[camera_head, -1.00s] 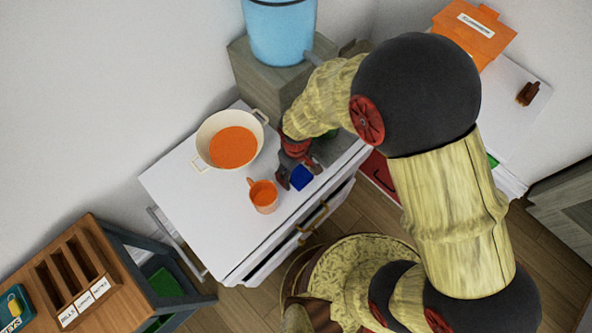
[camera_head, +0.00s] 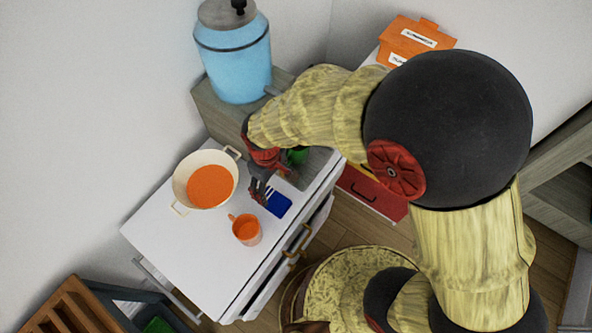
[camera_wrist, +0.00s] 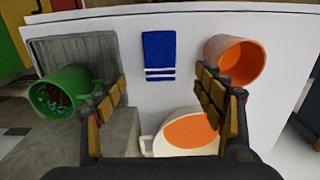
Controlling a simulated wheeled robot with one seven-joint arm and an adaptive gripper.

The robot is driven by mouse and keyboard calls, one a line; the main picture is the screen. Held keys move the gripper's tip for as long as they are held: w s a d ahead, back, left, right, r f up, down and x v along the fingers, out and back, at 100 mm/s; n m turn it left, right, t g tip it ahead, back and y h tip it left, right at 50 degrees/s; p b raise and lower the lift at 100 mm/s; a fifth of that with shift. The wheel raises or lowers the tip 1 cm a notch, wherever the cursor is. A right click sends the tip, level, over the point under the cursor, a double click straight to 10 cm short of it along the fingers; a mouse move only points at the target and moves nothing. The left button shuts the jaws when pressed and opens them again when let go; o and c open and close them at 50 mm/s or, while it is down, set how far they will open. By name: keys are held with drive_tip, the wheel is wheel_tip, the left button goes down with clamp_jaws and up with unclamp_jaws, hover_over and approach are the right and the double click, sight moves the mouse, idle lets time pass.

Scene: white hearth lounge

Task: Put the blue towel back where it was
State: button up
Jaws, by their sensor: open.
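The blue towel (camera_head: 277,203) lies flat on the white cabinet top (camera_head: 165,240), right of the orange mug (camera_head: 246,229). In the wrist view the towel (camera_wrist: 159,48) is a neat rectangle with white stripes at its near end. My gripper (camera_head: 274,183) is open and empty, just behind the towel and apparently above the top. In the wrist view the towel lies ahead of the gap between my fingertips (camera_wrist: 162,88), with nothing between them.
A cream pot (camera_head: 188,189) with orange contents stands left of my gripper. A blue dispenser (camera_head: 235,65) stands on a grey block behind. The white top's front left is clear.

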drive_tip(key=w+d+r+m+t, duration=0.1)
drive_tip(key=d+r+m, duration=0.1)
drive_tip(key=d+r, duration=0.5)
drive_tip(key=w+d+r+m+t, duration=0.1)
drive_tip(key=d+r+m, duration=0.25)
drive_tip(key=r, duration=0.55)
drive_tip(key=s+d+r+m+t, duration=0.3)
drive_tip(key=s+d+r, duration=0.6)
drive_tip(key=d+r, duration=0.3)
drive_tip(key=shift+s+m+t, duration=0.25)
drive_tip(key=shift+m+t, duration=0.05)
drive_tip(key=shift+m, duration=0.45)
